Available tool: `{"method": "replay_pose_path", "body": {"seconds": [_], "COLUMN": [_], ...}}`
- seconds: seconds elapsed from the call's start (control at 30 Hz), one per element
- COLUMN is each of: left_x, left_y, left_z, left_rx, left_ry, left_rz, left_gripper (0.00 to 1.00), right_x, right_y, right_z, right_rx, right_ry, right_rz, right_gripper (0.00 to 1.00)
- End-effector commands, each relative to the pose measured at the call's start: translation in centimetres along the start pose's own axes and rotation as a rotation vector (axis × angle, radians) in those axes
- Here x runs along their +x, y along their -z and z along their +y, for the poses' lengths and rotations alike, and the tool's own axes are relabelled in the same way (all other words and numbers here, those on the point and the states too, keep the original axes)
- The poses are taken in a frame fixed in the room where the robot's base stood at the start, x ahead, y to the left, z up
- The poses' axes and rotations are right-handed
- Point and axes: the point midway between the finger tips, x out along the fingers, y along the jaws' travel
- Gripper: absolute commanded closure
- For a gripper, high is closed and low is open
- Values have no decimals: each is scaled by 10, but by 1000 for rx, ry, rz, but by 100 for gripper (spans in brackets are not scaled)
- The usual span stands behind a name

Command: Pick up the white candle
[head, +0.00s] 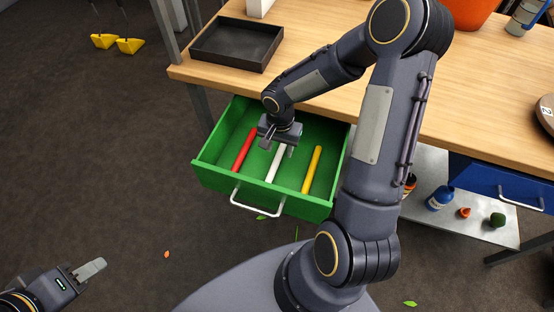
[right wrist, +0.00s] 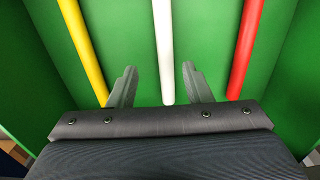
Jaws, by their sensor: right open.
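The white candle (head: 276,164) lies in the open green drawer (head: 215,158), between a red candle (head: 244,150) on its left and a yellow candle (head: 312,170) on its right. My right gripper (head: 277,145) is over the far end of the white candle and hides that end in the head view. In the right wrist view the white candle (right wrist: 163,50) runs to between the two open fingers (right wrist: 160,88), with nothing held. I cannot tell the height of the fingers above it. My left gripper (head: 92,270) is at the lower left, away from the drawer; its opening is unclear.
The wooden tabletop (head: 330,95) overhangs the drawer's back. A black tray (head: 237,44) stands on it. The drawer walls stand close around the candles.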

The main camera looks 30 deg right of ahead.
Motion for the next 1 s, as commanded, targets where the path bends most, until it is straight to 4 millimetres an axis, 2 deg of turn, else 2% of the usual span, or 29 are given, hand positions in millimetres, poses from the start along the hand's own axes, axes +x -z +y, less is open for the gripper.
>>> {"method": "replay_pose_path", "body": {"seconds": [0.3, 0.43, 0.63, 1.0], "left_x": [7, 7, 7, 7], "left_y": [-3, -4, -4, -4], "left_z": [-3, -3, -3, -3], "left_rx": [0, 0, 0, 0], "left_ry": [0, 0, 0, 0], "left_rz": [0, 0, 0, 0], "left_gripper": [64, 64, 64, 64], "right_x": [46, 53, 52, 52], "right_y": [-5, -4, -4, -4], "right_z": [-7, -7, -7, -7], "right_rx": [-1, -1, -1, -1], "right_ry": [-2, -1, -1, -1], "right_rz": [-3, -1, 0, -1], "right_gripper": [55, 55, 55, 100]}}
